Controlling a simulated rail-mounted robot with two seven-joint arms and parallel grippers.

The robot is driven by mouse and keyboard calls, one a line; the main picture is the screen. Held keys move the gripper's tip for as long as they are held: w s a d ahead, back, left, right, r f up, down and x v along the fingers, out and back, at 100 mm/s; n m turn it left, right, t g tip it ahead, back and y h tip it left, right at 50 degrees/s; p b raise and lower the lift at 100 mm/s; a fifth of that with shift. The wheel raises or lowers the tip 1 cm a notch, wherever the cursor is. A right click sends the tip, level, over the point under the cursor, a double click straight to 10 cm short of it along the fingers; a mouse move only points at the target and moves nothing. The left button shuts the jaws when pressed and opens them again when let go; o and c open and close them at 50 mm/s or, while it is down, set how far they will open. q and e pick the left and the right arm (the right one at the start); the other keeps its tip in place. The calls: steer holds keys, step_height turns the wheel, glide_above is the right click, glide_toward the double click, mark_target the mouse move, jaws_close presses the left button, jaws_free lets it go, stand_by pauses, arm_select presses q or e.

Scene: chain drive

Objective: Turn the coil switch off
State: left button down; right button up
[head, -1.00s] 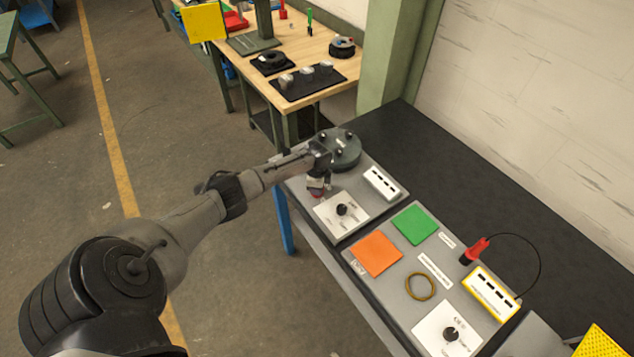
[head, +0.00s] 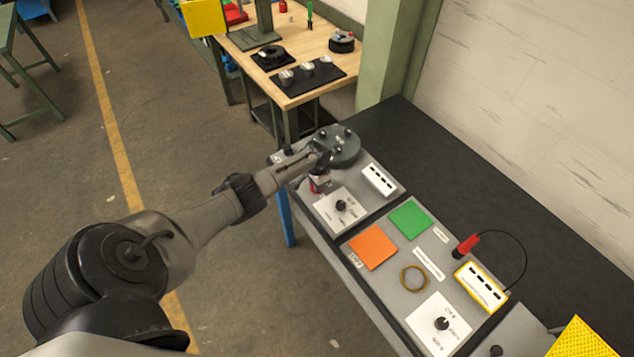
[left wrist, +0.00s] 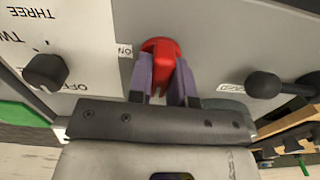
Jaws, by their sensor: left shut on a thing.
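The red coil switch (left wrist: 161,49) is on the grey panel (left wrist: 205,20) in the left wrist view, beside a small label reading "ON". My left gripper (left wrist: 160,75) is shut on it, with one finger on each side of the red part. In the head view my left gripper (head: 317,180) is at the near-left end of the far panel, and only a little red shows by its tips. My right gripper is not in view.
A black selector knob (left wrist: 46,72) on a white plate sits left of the switch in the left wrist view. A dark lever (left wrist: 264,85) stands to its right. In the head view a round dark device (head: 337,146) is just beyond my gripper.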

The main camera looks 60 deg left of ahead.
arm_select(q)
steer(key=shift+r+n, duration=0.1)
steer(key=shift+n, duration=0.2)
stand_by(0.4)
steer(key=c, duration=1)
jaws_free()
steer(key=shift+c, duration=0.2)
steer(key=shift+r+p, duration=0.3)
steer(key=shift+r, duration=0.1)
step_height(320, 180, up, 13)
steer(key=p, duration=0.2)
